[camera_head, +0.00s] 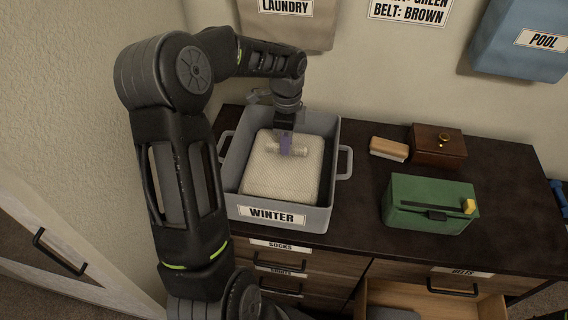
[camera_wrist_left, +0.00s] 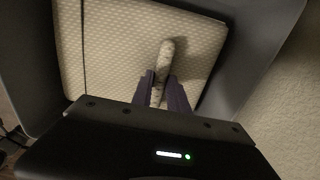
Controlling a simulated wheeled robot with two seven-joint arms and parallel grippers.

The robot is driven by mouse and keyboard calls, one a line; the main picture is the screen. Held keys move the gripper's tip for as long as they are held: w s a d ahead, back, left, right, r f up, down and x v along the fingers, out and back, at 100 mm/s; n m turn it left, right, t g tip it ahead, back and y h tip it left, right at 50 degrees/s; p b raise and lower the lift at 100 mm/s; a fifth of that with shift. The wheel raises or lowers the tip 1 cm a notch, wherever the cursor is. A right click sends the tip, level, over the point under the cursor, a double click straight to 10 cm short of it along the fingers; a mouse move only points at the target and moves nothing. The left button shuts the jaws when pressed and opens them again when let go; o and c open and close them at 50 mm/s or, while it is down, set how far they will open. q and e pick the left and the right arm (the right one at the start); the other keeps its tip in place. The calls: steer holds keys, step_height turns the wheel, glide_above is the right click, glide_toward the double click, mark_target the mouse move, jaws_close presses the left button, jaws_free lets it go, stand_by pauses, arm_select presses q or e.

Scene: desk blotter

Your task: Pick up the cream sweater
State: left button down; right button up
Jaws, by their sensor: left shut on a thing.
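The cream sweater (camera_head: 270,180) lies folded inside the grey bin labelled WINTER (camera_head: 232,212). In the left wrist view the sweater's woven surface (camera_wrist_left: 110,45) fills much of the bin. My left gripper (camera_head: 285,146) reaches down into the bin from above. Its purple fingers (camera_wrist_left: 164,90) are shut on a pale, roll-shaped part (camera_wrist_left: 167,55) that stands up on the sweater's top. The sweater appears to rest within the bin walls; whether it is clear of the bin floor cannot be told. My right gripper is not in view.
The bin stands on a dark dresser top (camera_head: 360,210). A green box (camera_head: 425,205), a small brown wooden box (camera_head: 440,147) and a wood-backed brush (camera_head: 389,149) stand to its right. A drawer (camera_head: 435,300) is open below. Labelled bags hang on the wall behind.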

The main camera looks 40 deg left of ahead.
arm_select(q)
step_height(320, 180, up, 10)
steer(key=shift+b, duration=0.45)
stand_by(0.6)
